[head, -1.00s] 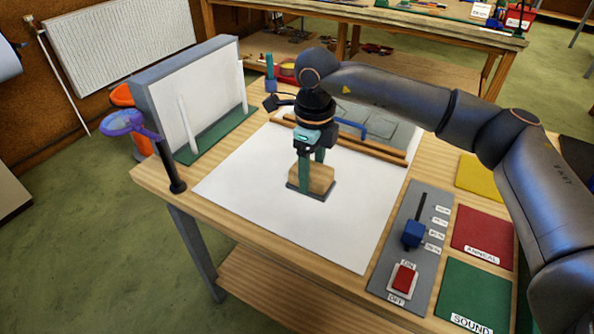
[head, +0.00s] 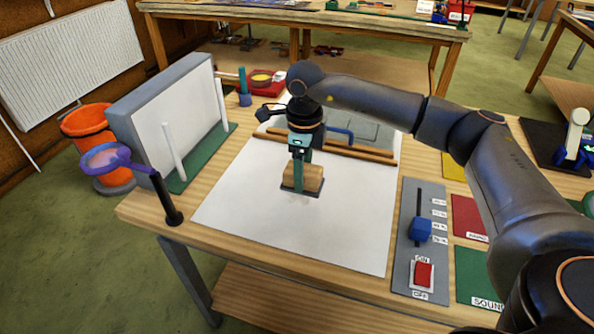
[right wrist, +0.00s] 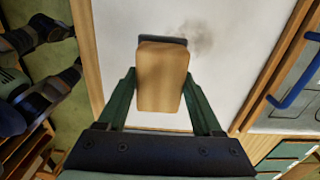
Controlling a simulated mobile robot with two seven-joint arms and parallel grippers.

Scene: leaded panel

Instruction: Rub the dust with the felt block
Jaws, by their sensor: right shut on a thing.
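The felt block (head: 311,177) is a wooden block with a thin dark grey pad under it. My right gripper (head: 300,168) is shut on its wooden part from above. The pad is down at the white sheet (head: 245,215), near its middle; I cannot tell if it touches. In the right wrist view the block (right wrist: 162,85) sits between the green fingers (right wrist: 160,80). The dust (right wrist: 196,38) is a faint grey-brown smudge on the white surface beside the pad's far end. My left gripper is not seen.
Wooden bars (head: 340,150) and a grey panel with a blue handle (head: 338,131) lie behind the block. A control plate with a blue slider (head: 421,230) and red switch (head: 424,274) is at right. A magnifier (head: 106,158) and upright white board (head: 178,110) stand left.

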